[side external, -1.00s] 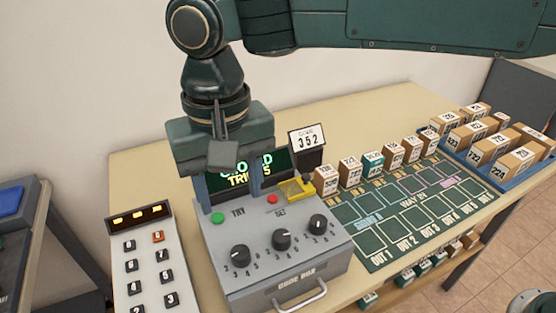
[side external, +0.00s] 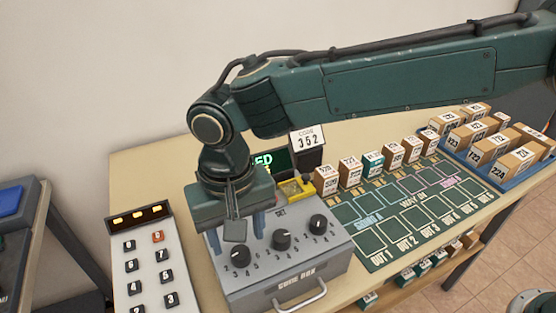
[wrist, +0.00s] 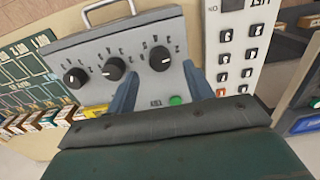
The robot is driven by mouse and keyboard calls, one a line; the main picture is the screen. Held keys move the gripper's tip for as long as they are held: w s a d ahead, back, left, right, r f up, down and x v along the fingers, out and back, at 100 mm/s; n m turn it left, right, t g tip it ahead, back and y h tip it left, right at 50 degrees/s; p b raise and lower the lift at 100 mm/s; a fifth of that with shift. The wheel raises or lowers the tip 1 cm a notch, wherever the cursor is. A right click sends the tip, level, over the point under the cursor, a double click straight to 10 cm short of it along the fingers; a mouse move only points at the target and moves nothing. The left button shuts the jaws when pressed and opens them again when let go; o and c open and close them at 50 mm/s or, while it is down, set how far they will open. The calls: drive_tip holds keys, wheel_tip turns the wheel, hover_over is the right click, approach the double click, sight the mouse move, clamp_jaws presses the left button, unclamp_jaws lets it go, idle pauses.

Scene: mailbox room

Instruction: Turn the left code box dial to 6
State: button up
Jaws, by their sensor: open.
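The grey code box (side external: 290,265) carries three black dials with white pointer marks and a handle at the front. The left dial (side external: 240,255) is just below my gripper in the side view. In the wrist view the same left dial (wrist: 160,58) is the rightmost one, just beyond the fingertips. I cannot read which number it points to. My gripper (side external: 238,232) is open and empty, with its blue-grey fingers pointing down. The wrist view shows the two fingers (wrist: 162,84) apart, near the dial's two sides. I cannot tell if they touch it.
The middle dial (side external: 282,239) and right dial (side external: 318,224) stand close by. A keypad (side external: 150,260) is left. A green sorting board (side external: 400,215) with small parcels is right. My gripper partly hides the screen.

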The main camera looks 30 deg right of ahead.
sight(240, 251)
drive_tip(key=shift+f, duration=2.1)
drive_tip(key=shift+c, duration=0.4)
drive_tip(key=c, duration=0.9)
